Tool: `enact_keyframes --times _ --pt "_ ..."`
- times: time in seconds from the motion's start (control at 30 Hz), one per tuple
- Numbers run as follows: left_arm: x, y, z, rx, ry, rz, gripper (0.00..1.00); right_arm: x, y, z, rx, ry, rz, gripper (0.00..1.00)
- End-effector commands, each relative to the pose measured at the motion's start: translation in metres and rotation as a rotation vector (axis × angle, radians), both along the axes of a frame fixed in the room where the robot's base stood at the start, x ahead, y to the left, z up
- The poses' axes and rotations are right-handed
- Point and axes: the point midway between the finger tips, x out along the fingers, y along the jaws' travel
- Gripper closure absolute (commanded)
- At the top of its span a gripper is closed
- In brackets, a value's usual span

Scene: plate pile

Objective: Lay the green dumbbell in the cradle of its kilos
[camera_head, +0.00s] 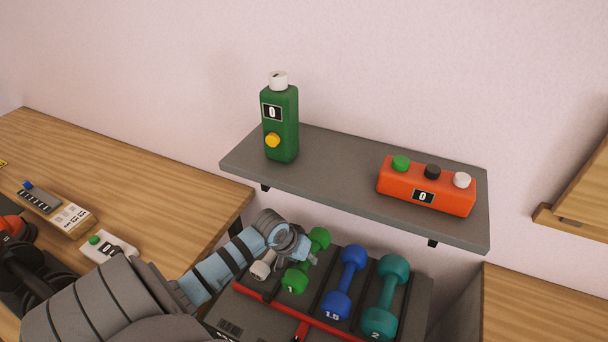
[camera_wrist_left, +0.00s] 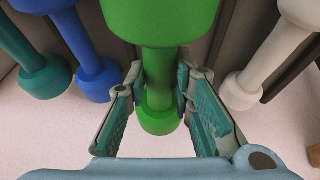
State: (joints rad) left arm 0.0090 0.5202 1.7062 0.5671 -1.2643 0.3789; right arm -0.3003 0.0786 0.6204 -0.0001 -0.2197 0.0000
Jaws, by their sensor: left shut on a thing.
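The green dumbbell (camera_head: 294,281) is at the rack (camera_head: 262,318), between the white dumbbell (camera_head: 262,268) and the blue one marked 1.5 (camera_head: 337,304). Its near head seems to bear a 1. It lies roughly in line with its neighbours; I cannot tell whether it rests in the cradle or hangs just above. My left gripper (camera_head: 297,248) is shut on its handle from the left. In the left wrist view the fingers (camera_wrist_left: 160,88) stand on both sides of the green handle (camera_wrist_left: 160,65). My right gripper is not in view.
A teal dumbbell marked 2 (camera_head: 380,322) lies at the rack's right. A grey shelf (camera_head: 340,176) behind and above holds a green device (camera_head: 283,130) and an orange button box (camera_head: 400,185). A wooden table (camera_head: 130,160) at left holds small devices.

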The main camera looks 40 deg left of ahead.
Motion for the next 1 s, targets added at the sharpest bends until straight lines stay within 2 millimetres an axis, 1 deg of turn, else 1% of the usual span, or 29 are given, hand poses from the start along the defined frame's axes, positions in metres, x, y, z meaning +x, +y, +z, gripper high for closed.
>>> enact_keyframes --times 0.07,0.2,0.3,0.63,0.67,0.7,0.77,1.0 --pt "0.001 0.0 -0.005 0.0 -0.003 -0.001 1.0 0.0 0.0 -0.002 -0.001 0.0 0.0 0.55" --pt "0.0 -0.001 -0.029 -0.002 -0.002 0.0 1.0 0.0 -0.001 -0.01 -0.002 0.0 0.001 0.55" --pt "0.003 0.0 -0.041 0.0 -0.004 0.0 1.0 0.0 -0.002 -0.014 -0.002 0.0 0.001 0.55" --pt "0.004 0.001 -0.044 0.002 -0.003 -0.001 1.0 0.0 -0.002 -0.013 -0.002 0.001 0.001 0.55" --pt "0.003 0.001 -0.044 0.001 0.001 -0.001 0.74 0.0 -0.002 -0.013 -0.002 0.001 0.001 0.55" --pt "0.003 0.001 -0.044 0.001 0.001 -0.001 0.67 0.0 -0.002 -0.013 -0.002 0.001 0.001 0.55" --pt "0.003 0.001 -0.044 0.001 0.0 -0.001 0.58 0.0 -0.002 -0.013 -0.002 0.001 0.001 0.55" --pt "0.003 0.001 -0.044 0.001 0.0 -0.001 0.58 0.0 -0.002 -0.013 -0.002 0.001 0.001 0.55"
